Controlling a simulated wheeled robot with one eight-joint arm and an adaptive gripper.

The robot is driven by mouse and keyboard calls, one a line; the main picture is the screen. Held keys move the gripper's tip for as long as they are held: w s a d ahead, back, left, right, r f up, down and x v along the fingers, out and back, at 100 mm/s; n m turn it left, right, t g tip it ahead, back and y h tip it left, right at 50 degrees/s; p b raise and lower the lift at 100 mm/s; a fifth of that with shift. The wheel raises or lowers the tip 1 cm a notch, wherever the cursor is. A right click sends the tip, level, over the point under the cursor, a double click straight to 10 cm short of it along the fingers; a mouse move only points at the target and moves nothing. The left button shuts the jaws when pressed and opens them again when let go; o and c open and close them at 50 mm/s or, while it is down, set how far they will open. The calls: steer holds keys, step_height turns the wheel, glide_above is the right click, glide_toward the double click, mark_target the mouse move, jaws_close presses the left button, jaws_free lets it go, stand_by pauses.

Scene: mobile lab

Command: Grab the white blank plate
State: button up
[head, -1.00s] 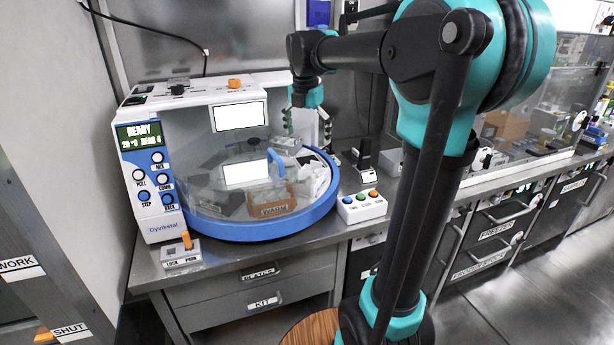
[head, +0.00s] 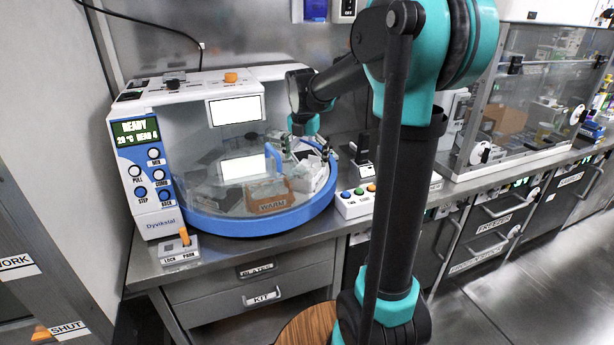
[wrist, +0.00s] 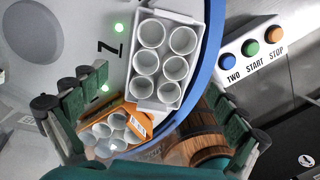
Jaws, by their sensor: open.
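The white plate (wrist: 158,62) has six round wells and no label that I can see. It lies on the machine's round deck near the blue rim (wrist: 211,60), and its white side shows in the head view (head: 312,174). My gripper (wrist: 152,84) is open and empty, its green-padded fingers spread to either side of the plate's lower end. The plate is in front of the fingers in the wrist view; I cannot tell the exact gap. In the head view my gripper (head: 312,150) hangs over the right side of the deck.
An orange rack (wrist: 136,120) labelled WARM, with white wells, sits close beside the white plate, near the left finger. A button box (head: 355,204) stands right of the blue rim. The machine's clear cover and control panel (head: 148,165) are to the left.

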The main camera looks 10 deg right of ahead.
steer(key=shift+w+d+f, duration=0.15)
steer(key=shift+f, duration=1.15)
steer(key=shift+w+d+f, duration=0.1)
steer(key=shift+w+f, duration=0.05)
steer(key=shift+f, duration=1.1)
steer(key=c, duration=1.3)
